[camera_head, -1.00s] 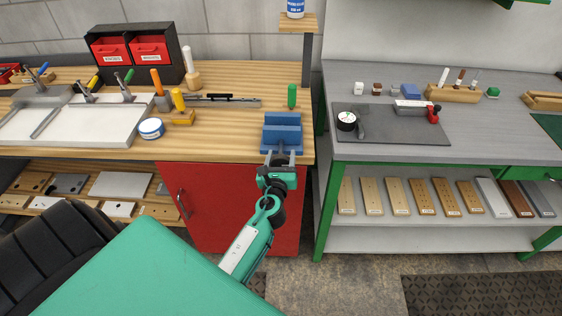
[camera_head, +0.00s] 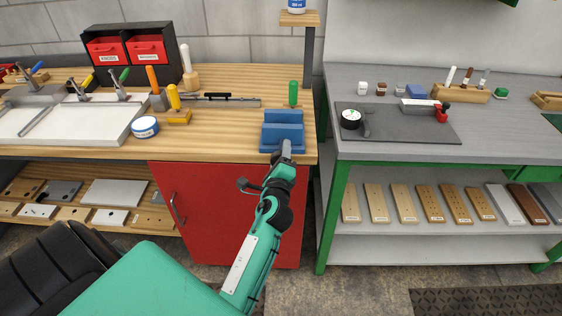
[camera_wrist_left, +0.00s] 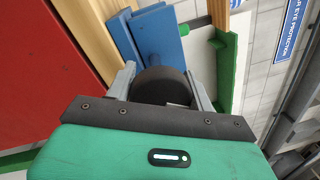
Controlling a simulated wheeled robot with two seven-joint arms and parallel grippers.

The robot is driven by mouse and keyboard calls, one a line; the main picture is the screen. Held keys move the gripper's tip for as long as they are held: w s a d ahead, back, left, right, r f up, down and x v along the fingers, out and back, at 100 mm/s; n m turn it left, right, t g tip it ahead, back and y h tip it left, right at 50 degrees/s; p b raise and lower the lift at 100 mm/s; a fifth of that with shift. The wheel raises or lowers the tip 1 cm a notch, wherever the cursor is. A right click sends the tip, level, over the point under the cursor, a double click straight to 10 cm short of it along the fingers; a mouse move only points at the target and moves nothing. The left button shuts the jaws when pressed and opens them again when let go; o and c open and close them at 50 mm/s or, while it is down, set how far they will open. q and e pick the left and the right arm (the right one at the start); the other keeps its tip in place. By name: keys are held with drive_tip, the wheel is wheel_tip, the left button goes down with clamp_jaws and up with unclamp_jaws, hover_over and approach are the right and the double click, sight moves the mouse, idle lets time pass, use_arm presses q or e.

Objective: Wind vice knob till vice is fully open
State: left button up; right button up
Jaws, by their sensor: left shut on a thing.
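The blue vice (camera_head: 283,133) sits at the front right edge of the wooden workbench. In the left wrist view, its blue body (camera_wrist_left: 157,35) shows beyond the dark round vice knob (camera_wrist_left: 160,84). My left gripper (camera_head: 286,152) is at the vice's front, with its grey fingers on either side of the knob in the left wrist view (camera_wrist_left: 161,88). It is shut on the knob. In the head view the gripper hides the knob, and I cannot tell how wide the vice jaws stand. My right gripper is not in view.
A green-handled tool (camera_head: 293,94) stands behind the vice. A blue and white tin (camera_head: 145,127) and a yellow-handled tool (camera_head: 174,98) are to the left. A red cabinet door (camera_head: 215,205) is below. The grey bench (camera_head: 400,150) stands right, across a narrow gap.

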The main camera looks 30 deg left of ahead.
use_arm(q)
drive_tip(key=n+b, duration=0.1)
drive_tip(key=n, duration=0.2)
drive_tip(key=shift+f+y+b, duration=0.1)
drive_tip(key=shift+y+b, duration=0.2)
drive_tip(key=shift+n+b, duration=0.35)
drive_tip(key=shift+n, duration=0.55)
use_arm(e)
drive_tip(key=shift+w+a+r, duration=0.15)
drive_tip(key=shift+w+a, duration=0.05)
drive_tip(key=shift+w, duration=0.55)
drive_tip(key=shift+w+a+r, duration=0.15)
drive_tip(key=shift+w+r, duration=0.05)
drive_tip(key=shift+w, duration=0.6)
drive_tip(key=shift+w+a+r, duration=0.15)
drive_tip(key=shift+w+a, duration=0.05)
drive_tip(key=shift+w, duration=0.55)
use_arm(q)
drive_tip(key=o, duration=1)
drive_tip(key=shift+c, duration=0.2)
